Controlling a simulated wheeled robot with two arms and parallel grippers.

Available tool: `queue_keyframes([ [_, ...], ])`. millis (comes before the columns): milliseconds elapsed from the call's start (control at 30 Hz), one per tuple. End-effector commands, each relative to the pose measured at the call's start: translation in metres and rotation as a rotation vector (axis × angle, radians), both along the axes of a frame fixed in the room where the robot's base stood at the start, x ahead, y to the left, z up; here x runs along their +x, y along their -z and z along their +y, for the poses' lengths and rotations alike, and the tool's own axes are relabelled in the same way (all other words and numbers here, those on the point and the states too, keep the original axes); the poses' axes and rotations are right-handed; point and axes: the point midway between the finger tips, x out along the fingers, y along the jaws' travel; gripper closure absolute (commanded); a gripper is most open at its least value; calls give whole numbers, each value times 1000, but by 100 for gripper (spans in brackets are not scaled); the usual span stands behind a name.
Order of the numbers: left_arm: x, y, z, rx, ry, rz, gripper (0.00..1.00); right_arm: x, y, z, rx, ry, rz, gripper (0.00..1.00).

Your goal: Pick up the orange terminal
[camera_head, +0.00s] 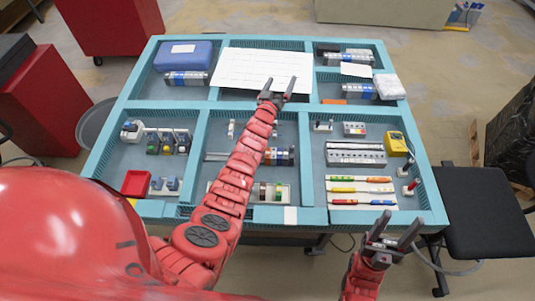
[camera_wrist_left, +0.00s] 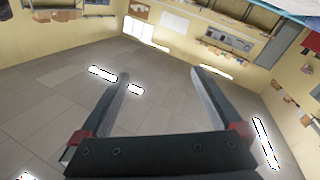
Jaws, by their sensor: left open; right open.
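A small flat orange piece (camera_head: 333,101) lies at the front of the back right compartment; I cannot tell whether it is the orange terminal. A block of coloured terminals (camera_head: 268,191) sits in the front middle compartment, too small to make out each colour. My left gripper (camera_head: 278,88) is open over the white sheet at the back middle, left of the orange piece. In the left wrist view its fingers (camera_wrist_left: 162,85) are apart with nothing between them. My right gripper (camera_head: 393,232) is open and empty in front of the tray's front right edge.
The teal divided tray (camera_head: 215,105) fills the table. It holds a blue case (camera_head: 183,55), a white sheet (camera_head: 250,70), a red box (camera_head: 136,183), a yellow device (camera_head: 396,143) and screwdrivers (camera_head: 360,190). A black chair (camera_head: 485,210) stands at the right.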

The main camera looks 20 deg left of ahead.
Motion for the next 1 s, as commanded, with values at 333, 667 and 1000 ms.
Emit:
queue_keyframes([
  [333,23,31,102,-532,-510,605,0,0,0,0,0,0,0,43],
  [667,-116,38,34,-1066,-988,1147,0,0,0,0,0,0,0,43],
  [1000,-176,40,-12,-1164,-1136,1346,0,0,12,0,0,0,0,43],
])
